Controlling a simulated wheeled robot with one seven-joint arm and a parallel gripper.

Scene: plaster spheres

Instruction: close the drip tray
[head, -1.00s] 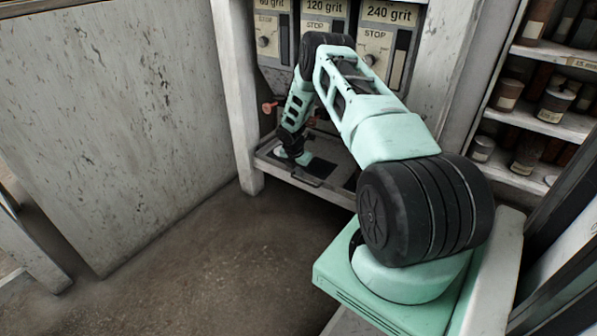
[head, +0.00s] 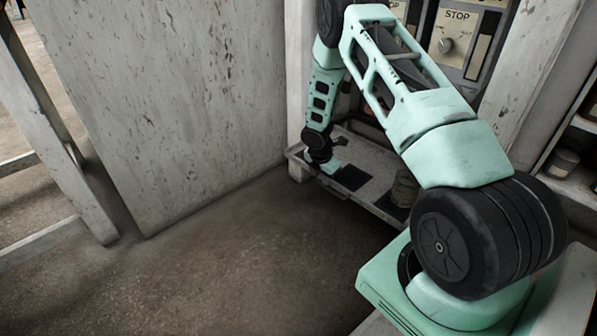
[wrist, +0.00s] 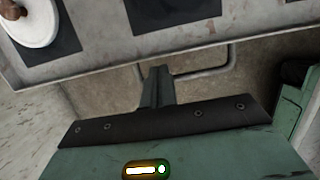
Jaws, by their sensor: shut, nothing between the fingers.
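The drip tray appears to be the grey metal tray (head: 372,207) with dark square pads, low in front of the dispensers. Its front edge also crosses the top of the wrist view (wrist: 105,35). A bent metal bar handle (wrist: 205,76) stands out from that edge. My gripper (wrist: 157,80) is shut and empty. Its fingers point at the tray front and overlap the left part of the handle in the picture; I cannot tell whether they touch it. In the head view my gripper (head: 333,166) is small at the tray's front left, its fingertips unclear.
A dark can (head: 403,188) stands on the tray's right part. A white disc (wrist: 28,22) with a brown thing on it shows at the wrist view's top left. A worn pale panel (head: 190,90) stands at left. The floor (head: 250,260) before the tray is clear.

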